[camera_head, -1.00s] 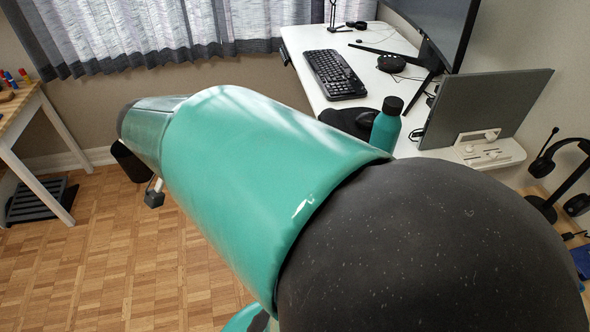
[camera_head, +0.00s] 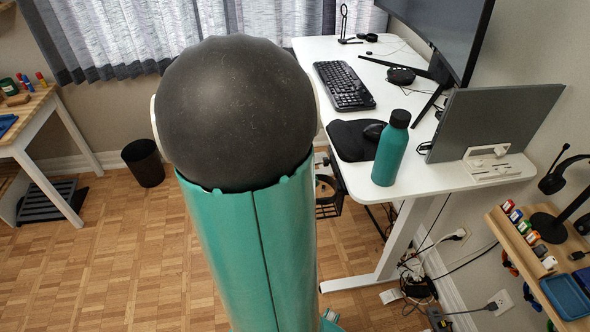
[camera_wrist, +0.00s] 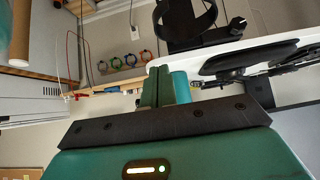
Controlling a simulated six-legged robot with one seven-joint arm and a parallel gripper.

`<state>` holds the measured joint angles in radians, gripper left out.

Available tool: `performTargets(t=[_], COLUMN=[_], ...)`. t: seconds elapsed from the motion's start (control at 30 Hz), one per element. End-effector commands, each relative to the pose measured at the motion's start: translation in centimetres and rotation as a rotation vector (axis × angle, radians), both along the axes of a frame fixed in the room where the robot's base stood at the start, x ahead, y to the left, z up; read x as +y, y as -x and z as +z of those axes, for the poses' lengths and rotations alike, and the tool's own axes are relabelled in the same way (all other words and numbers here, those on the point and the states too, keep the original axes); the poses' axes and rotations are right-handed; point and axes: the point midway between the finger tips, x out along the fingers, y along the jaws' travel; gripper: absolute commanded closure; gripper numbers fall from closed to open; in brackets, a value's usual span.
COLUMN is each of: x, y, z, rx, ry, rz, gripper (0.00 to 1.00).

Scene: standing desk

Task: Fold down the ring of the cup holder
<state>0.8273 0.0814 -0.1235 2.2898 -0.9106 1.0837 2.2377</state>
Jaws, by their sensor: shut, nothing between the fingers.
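The wrist view looks upside down. A black cup holder (camera_wrist: 198,42) appears fixed at the white desk's edge, its curved ring (camera_wrist: 190,20) at the picture's top. I cannot tell the ring's fold angle; its top is cut off. In the head view, a dark frame with a brown round part (camera_head: 327,188), possibly the same holder, shows below the desk edge, partly hidden by my arm. My gripper (camera_wrist: 157,82) is shut and empty, apart from the ring in the picture. My arm hides the gripper in the head view.
A teal bottle (camera_head: 391,150) stands at the desk's (camera_head: 425,180) near edge, beside the mouse pad (camera_head: 350,142). A wooden shelf (camera_head: 525,250) with a blue tray is at right. A bin (camera_head: 144,165) stands at left; parquet floor lies open between.

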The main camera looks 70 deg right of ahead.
Motion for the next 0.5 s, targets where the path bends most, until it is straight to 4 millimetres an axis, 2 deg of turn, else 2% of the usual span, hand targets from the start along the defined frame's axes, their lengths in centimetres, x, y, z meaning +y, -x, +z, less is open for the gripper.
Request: performTargets(t=[0.13,0.3,0.5], x=[-0.9,-0.9,-1.0], y=[1.8,1.6,1.6], z=[-2.2,-4.8,-6.0], rx=[0.003,0.001,0.0], ry=[-0.004,-0.004,-0.002], rz=[-0.001,0.003,0.003], gripper=[1.0,1.0,1.0])
